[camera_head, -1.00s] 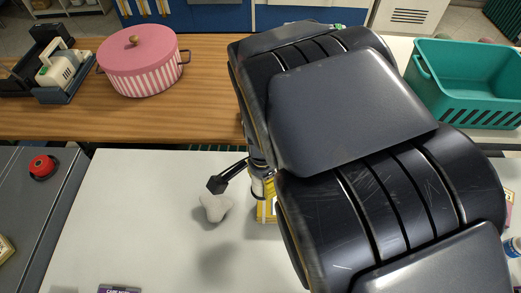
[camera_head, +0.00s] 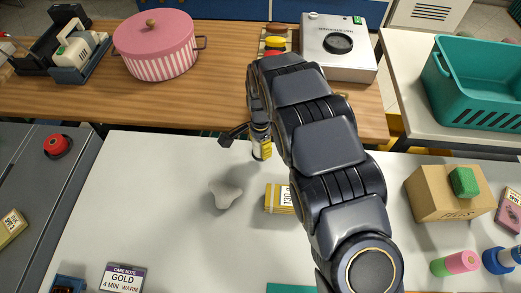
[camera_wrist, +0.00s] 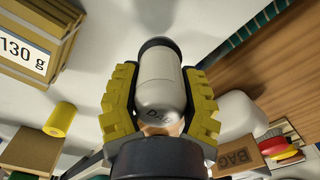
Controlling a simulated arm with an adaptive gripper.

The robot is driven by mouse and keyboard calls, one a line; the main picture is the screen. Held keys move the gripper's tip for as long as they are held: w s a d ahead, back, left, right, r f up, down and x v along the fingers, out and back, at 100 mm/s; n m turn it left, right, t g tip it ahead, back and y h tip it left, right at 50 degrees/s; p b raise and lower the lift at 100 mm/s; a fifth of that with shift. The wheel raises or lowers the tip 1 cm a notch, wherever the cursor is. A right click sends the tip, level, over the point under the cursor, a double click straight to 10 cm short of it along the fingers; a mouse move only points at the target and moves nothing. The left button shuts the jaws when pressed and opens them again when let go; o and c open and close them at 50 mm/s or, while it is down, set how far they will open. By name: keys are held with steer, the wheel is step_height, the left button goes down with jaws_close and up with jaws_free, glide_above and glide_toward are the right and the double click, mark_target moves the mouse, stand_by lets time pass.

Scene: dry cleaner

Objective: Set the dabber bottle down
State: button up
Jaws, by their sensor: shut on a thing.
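My gripper (camera_wrist: 160,105) is shut on the dabber bottle (camera_wrist: 158,72), with one yellow ridged finger on each side of it. In the wrist view the bottle is pale grey-white with a dark end at the top of the picture and some dark lettering near the other end. In the head view my gripper (camera_head: 259,146) is near the back edge of the white table (camera_head: 150,190); the bottle there is small and mostly hidden by the fingers. I cannot tell whether the bottle touches a surface.
A pale lump (camera_head: 225,194) and a yellow box marked 130 g (camera_head: 279,198) lie on the white table near my gripper. A cardboard box (camera_head: 448,200) with a green block stands right. Behind is a wooden counter (camera_head: 215,95) with a pink pot (camera_head: 154,55) and a white device (camera_head: 338,55).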

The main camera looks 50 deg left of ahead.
mark_target(260, 152)
steer(key=shift+f, duration=1.45)
steer(key=shift+f, duration=0.1)
steer(key=o, duration=1.1)
